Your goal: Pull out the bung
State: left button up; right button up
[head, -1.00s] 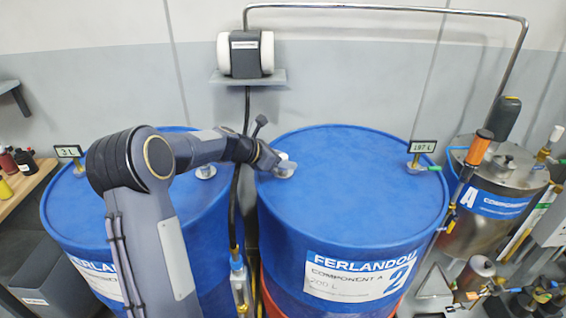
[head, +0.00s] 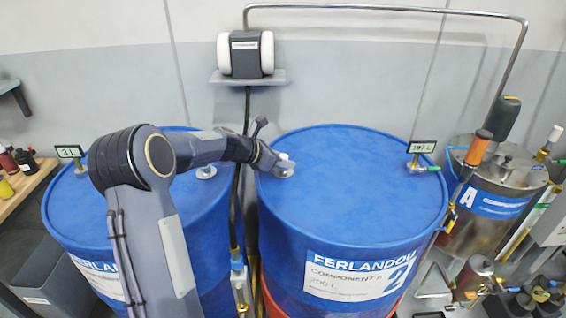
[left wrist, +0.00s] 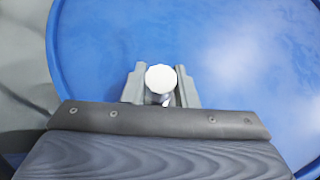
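The bung (head: 283,157) shows as a small white round cap near the left rim of the right blue drum (head: 350,190). In the left wrist view the bung (left wrist: 161,78) sits between the two grey fingers, which lie close against its sides. My left gripper (head: 282,169) appears shut on it, low over the drum top. The fingers and cap hide the hole, so I cannot tell whether the bung is seated or lifted. My right gripper is not in view.
A second blue drum (head: 80,205) stands at the left, partly behind my arm. A dark hose (head: 237,195) runs between the drums. A small gauge with a green-handled fitting (head: 420,160) stands on the right drum. A steel tank (head: 490,210) is at the right. The right drum's middle is clear.

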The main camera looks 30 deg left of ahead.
aim_at(283, 157)
pick_arm(q)
grip_shut()
jog(key=shift+r+p, duration=0.35)
jog(key=shift+p, duration=0.05)
dwell(0.4)
jog(key=shift+r+p, duration=2.35)
jog(key=shift+r, duration=0.15)
